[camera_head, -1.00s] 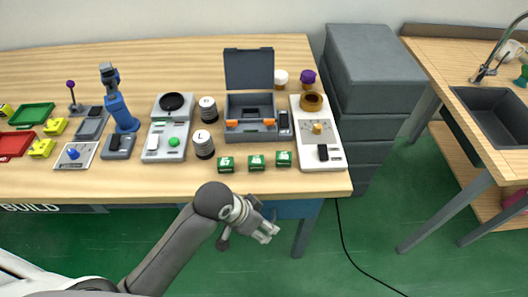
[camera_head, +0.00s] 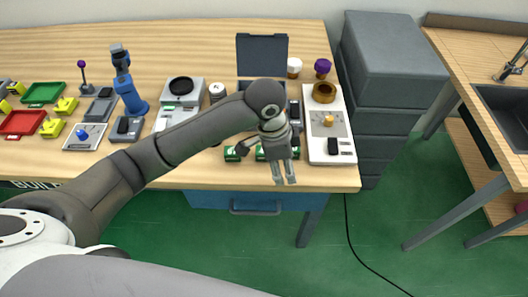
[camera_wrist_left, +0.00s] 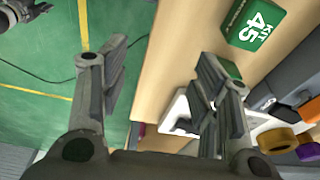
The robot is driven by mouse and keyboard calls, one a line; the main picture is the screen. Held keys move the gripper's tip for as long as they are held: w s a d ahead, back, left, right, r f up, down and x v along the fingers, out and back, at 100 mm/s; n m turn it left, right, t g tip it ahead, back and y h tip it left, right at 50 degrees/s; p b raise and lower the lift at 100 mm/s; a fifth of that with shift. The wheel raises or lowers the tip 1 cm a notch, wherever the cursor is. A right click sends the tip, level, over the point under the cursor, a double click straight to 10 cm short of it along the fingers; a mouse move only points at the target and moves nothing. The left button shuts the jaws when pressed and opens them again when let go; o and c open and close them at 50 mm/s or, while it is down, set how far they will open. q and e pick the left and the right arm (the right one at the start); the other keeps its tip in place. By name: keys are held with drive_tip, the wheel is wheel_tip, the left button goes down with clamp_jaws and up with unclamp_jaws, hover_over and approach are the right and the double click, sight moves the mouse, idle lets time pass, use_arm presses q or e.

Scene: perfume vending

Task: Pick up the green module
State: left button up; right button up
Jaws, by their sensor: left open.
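Several small green modules lie near the table's front edge. In the head view one green module (camera_head: 232,154) shows at the left of my left gripper (camera_head: 284,180), and others are partly hidden behind it. The left gripper is open and empty, its fingertips pointing down near the front edge. In the left wrist view a green box marked "KIT 45" (camera_wrist_left: 256,24) lies on the wood to the right of the open fingers (camera_wrist_left: 163,55). A second green patch shows behind the right finger there.
A grey open case (camera_head: 262,50) stands behind the modules, partly hidden by my left arm. A white device with a brown ring (camera_head: 324,92) stands to the right. A blue arm-like device (camera_head: 128,92) and red and green trays are at left. The front edge is close.

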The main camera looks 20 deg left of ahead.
use_arm(q)
drive_tip(key=w+a+r+y, duration=0.2)
drive_tip(key=w+a+r, duration=0.4)
drive_tip(key=a+r, duration=0.1)
drive_tip(key=shift+g, duration=0.4)
wheel_tip(320, 180, down, 5)
drive_tip(key=shift+s+r, duration=0.1)
drive_tip(key=shift+s, duration=0.05)
wheel_tip(320, 180, down, 4)
drive_tip(key=shift+f+p, duration=0.15)
drive_tip(key=shift+p, duration=0.7)
drive_tip(key=shift+f, duration=0.6)
drive_tip(key=c, duration=1.1)
